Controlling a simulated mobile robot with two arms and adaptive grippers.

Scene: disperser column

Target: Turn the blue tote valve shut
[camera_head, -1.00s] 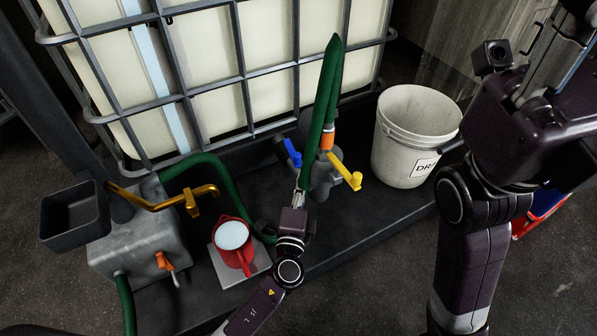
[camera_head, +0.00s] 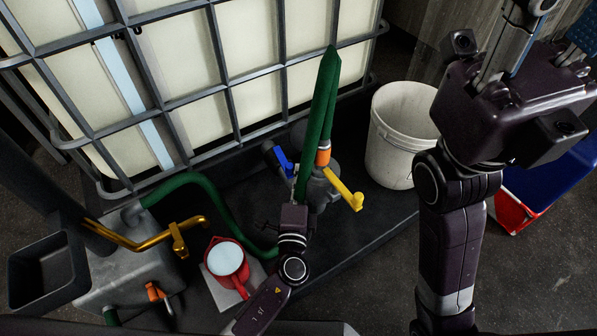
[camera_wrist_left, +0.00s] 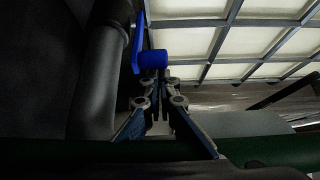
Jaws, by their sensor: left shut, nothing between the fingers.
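The blue valve handle (camera_head: 284,162) sits on the grey valve fittings (camera_head: 318,190) low in front of the caged tote (camera_head: 187,55). It slants down toward the right in the head view. In the left wrist view the blue handle (camera_wrist_left: 153,60) has a rounded end just beyond my left fingertips (camera_wrist_left: 157,82). The fingers are together with nothing between them; whether they touch the handle I cannot tell. In the head view my left gripper (camera_head: 294,190) is close below the handle, its tips partly lost against the fittings.
A yellow handle (camera_head: 343,190) and a green hose (camera_head: 321,105) with an orange collar are beside the blue handle. A white bucket (camera_head: 392,150) stands right. A red jug (camera_head: 227,260), a brass tap (camera_head: 178,238) and a dark tray (camera_head: 45,265) are left.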

